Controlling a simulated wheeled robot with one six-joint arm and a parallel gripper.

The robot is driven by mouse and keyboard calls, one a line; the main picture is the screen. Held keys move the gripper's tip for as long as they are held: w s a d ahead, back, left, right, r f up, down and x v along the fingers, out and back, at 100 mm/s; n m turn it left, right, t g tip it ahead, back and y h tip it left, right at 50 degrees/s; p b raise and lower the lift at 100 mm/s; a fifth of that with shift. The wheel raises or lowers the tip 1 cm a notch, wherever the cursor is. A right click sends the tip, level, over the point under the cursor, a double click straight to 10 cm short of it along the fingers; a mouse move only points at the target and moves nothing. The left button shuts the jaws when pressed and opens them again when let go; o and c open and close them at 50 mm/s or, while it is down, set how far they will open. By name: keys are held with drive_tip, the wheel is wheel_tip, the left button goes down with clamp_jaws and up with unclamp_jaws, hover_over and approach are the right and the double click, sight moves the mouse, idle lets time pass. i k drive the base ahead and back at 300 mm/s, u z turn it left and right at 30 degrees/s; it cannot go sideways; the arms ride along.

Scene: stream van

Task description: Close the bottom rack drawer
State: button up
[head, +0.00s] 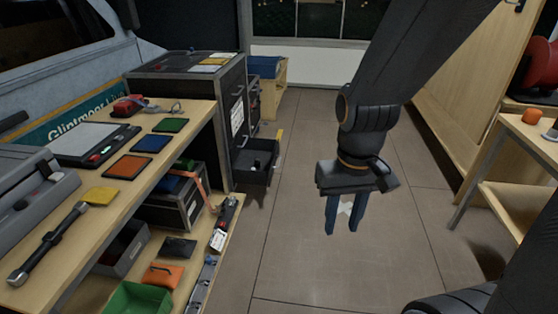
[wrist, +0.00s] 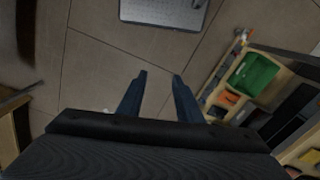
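The bottom rack drawer (head: 256,163) is a dark open-topped box in the head view. It sticks out to the right from the black rack (head: 228,112), low down and close to the floor. Some small things lie in it, too small to name. My gripper (head: 343,229) hangs over the aisle floor, to the right of the drawer and nearer to the camera, apart from it. In the wrist view the gripper (wrist: 160,75) is also open and empty. I cannot make out the drawer in the wrist view.
A wooden workbench (head: 190,128) with tools and coloured pads runs along the left. Its lower shelf holds a green bin (head: 138,298), also in the wrist view (wrist: 253,75). A wooden table (head: 500,150) stands at the right. The aisle floor (head: 320,130) between is clear.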

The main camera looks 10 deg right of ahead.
sight(267, 150)
drive_tip(key=z, duration=0.7)
drive_tip(key=i, duration=1.15)
drive_tip(key=z, duration=0.5)
drive_tip(key=i, duration=0.9)
drive_tip(key=u, duration=0.85)
drive_tip(key=i, duration=0.6)
drive_tip(key=u, duration=0.45)
